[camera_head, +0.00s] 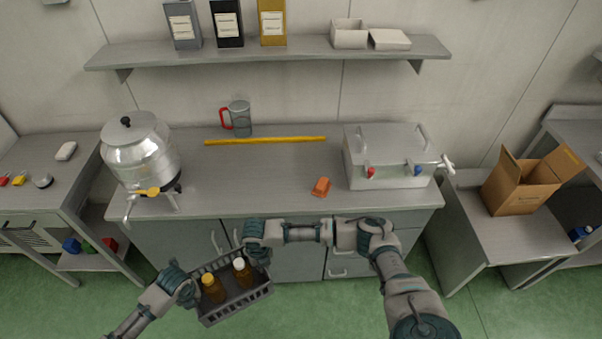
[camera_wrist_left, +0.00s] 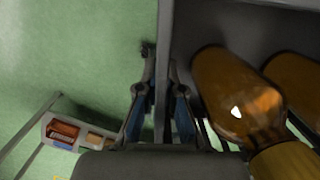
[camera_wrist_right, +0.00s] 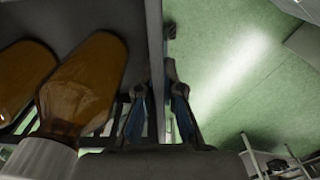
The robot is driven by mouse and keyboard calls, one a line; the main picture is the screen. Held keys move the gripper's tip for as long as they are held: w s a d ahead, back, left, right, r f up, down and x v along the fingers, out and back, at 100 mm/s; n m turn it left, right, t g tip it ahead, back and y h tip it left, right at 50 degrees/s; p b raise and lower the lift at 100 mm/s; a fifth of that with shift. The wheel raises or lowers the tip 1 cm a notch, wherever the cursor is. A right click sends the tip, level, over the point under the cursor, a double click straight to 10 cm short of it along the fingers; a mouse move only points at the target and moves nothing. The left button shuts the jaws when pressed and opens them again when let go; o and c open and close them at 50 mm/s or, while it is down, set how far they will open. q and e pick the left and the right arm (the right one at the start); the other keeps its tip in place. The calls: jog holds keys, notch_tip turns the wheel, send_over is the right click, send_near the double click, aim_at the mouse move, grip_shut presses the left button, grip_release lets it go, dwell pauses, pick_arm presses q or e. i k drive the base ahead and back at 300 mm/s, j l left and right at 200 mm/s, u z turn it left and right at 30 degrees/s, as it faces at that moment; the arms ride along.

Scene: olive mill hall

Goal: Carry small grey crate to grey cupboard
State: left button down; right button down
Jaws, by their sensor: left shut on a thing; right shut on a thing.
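The small grey crate (camera_head: 238,309) hangs in front of the grey cupboard (camera_head: 255,182), above the green floor and lower than the worktop. Two brown bottles stand in it, one with a yellow cap (camera_head: 213,290) and one with a white cap (camera_head: 243,272). My left gripper (camera_head: 191,293) is shut on the crate's left end. My right gripper (camera_head: 262,263) is shut on its right end. In the left wrist view the fingers (camera_wrist_left: 159,105) clasp the crate wall (camera_wrist_left: 166,55); in the right wrist view the fingers (camera_wrist_right: 159,105) clasp the opposite wall (camera_wrist_right: 154,50).
On the worktop stand a steel urn (camera_head: 140,150), a mug (camera_head: 238,118), a yellow rod (camera_head: 265,140), an orange piece (camera_head: 321,187) and a steel box with taps (camera_head: 388,158). The worktop's middle front is clear. A cardboard box (camera_head: 520,190) sits on the right table.

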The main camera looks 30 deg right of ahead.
aim_at(265, 182)
jog(key=i+j+z, duration=0.15)
jog(key=z, duration=0.3)
jog(key=i+j+z, duration=0.1)
jog(key=z, duration=0.35)
jog(key=j, duration=0.1)
